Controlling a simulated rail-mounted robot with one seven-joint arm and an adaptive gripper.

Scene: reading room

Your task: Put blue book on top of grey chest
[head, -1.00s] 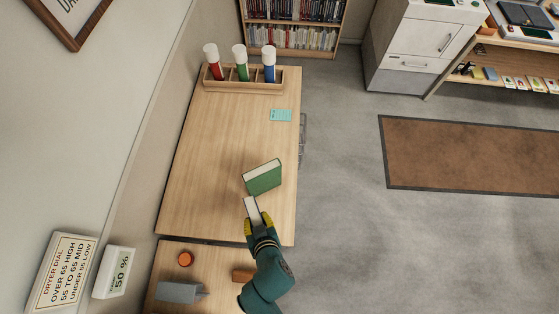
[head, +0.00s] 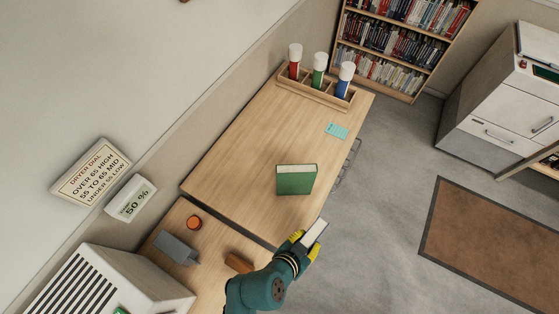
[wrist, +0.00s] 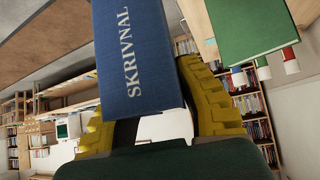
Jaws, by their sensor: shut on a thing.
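The blue book (wrist: 140,50), lettered SKRIVNAL, fills the upper middle of the wrist view between my yellow fingers. In the head view the held book (head: 315,231) shows mostly its pale page edges. My gripper (head: 303,243) is shut on it, at the right edge of the table near the gap between the two tables. The book is held clear of the green book. I cannot make out a grey chest in either view.
An orange round thing (head: 194,222) and grey block (head: 176,248) are on the nearer table.

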